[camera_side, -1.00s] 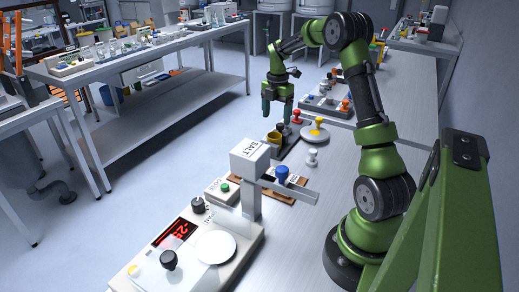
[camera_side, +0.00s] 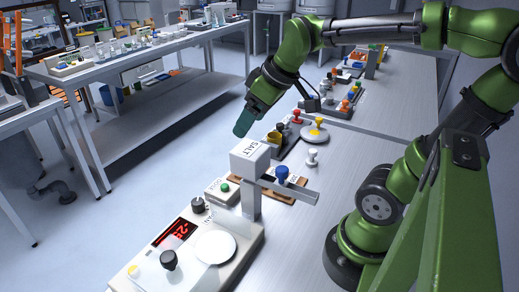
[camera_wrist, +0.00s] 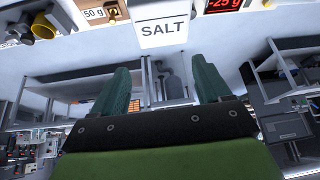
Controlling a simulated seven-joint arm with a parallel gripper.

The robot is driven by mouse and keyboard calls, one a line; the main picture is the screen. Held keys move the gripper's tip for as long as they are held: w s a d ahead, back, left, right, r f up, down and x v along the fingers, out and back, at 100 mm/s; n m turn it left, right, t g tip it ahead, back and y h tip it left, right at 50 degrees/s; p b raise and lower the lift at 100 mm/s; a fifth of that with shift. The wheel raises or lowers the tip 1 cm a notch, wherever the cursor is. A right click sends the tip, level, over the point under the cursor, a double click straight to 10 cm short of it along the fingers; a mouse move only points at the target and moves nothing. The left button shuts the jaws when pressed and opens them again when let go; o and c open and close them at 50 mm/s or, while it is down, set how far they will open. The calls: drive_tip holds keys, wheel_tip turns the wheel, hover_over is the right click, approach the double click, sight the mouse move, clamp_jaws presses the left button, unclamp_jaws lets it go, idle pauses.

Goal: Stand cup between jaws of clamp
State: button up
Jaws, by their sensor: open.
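A brass-yellow cup (camera_side: 273,138) stands on a dark base (camera_side: 288,150) beyond the salt hopper in the side view. A yellow cup-like piece also shows at the upper left of the wrist view (camera_wrist: 43,28), against grey blocks. The dark base has a red knob (camera_side: 296,115) near its far end and may be the clamp; its jaws are too small to make out. My gripper (camera_side: 241,124) is tilted down and left, apart from the cup, above and behind the hopper in the picture. In the wrist view my gripper (camera_wrist: 165,86) has its fingers wide apart with nothing between them.
The white SALT hopper (camera_side: 250,157) stands close below my gripper, with a blue knob (camera_side: 281,173) beside it. A scale (camera_side: 190,245) with a red display is in front. A round plate with a yellow knob (camera_side: 316,132) and a white piece (camera_side: 312,157) stand right.

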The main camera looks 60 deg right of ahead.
drive_tip(key=s+a+f+m+t+y, duration=0.1)
drive_tip(key=s+a+m, duration=0.3)
drive_tip(key=s+a, duration=0.1)
drive_tip(key=shift+s+f+m, duration=0.2)
drive_tip(key=shift+f+m, duration=0.05)
drive_tip(key=shift+m, duration=0.15)
